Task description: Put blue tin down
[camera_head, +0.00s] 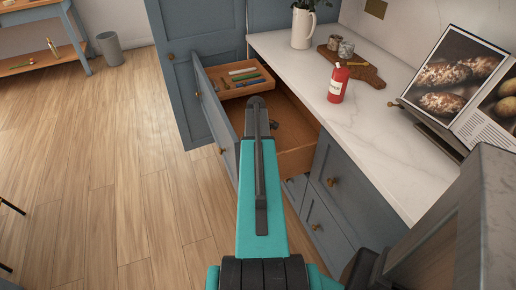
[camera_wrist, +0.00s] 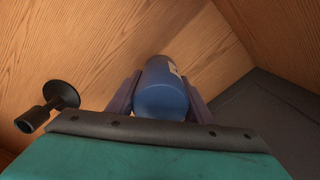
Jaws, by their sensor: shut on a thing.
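The blue tin (camera_wrist: 163,88) is between the two fingers of my gripper (camera_wrist: 163,95) in the wrist view. A pale label patch shows on its upper right side. My gripper is shut on it. Wood-grained surfaces lie around it, and they look like the inside of the open drawer (camera_head: 297,126). I cannot tell whether the tin touches the drawer floor. In the head view my arm reaches over the drawer and hides the tin and the gripper.
A dark object with a round disc end (camera_wrist: 62,95) lies left of the tin. A small tray with coloured sticks (camera_head: 240,85) sits at the drawer's back. On the pale counter (camera_head: 355,125) stand a red bottle (camera_head: 338,84), a white jug (camera_head: 302,28) and a wooden board (camera_head: 362,72).

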